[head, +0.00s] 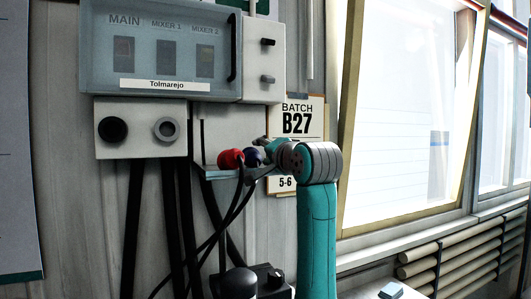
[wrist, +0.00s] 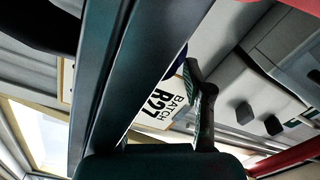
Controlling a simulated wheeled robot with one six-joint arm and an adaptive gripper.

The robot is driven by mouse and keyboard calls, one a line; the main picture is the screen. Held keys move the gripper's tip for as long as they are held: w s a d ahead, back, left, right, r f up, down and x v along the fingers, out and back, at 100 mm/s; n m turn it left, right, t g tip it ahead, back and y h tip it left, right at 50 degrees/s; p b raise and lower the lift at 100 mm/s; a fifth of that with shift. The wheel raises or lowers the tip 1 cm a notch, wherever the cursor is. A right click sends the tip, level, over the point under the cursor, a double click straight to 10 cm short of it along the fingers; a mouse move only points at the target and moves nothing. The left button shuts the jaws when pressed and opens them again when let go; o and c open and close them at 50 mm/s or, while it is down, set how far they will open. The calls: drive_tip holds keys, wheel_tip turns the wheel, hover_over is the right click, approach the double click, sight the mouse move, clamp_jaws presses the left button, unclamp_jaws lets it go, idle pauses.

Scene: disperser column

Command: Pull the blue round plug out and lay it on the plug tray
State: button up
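The blue round plug (head: 252,156) sits on the wall unit in the head view, just right of a red round plug (head: 230,158). My gripper (head: 258,158) is right beside the blue plug from the right and hides part of it. The fingers overlap the plug's outline, so I cannot tell whether they touch or grip it. In the wrist view one dark finger (wrist: 205,110) shows, and the gap between the fingers is not clear. I cannot make out for sure which surface is the plug tray; a small ledge (head: 212,174) runs under the plugs.
Black cables hang below the plugs. A control box (head: 160,83) with a handle is above, and a panel with two round knobs (head: 140,127) is at left. A batch sign (head: 298,106) is behind my arm. A pale surface (head: 382,289) with a dark item is at lower right.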

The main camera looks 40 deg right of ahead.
drive_tip(key=shift+w+d+f, duration=0.1)
drive_tip(key=shift+w+f, duration=0.05)
drive_tip(key=shift+f, duration=0.4)
drive_tip(key=shift+s, duration=0.25)
drive_tip(key=v, duration=1.2)
drive_tip(key=shift+r, duration=0.5)
drive_tip(key=shift+w, duration=0.1)
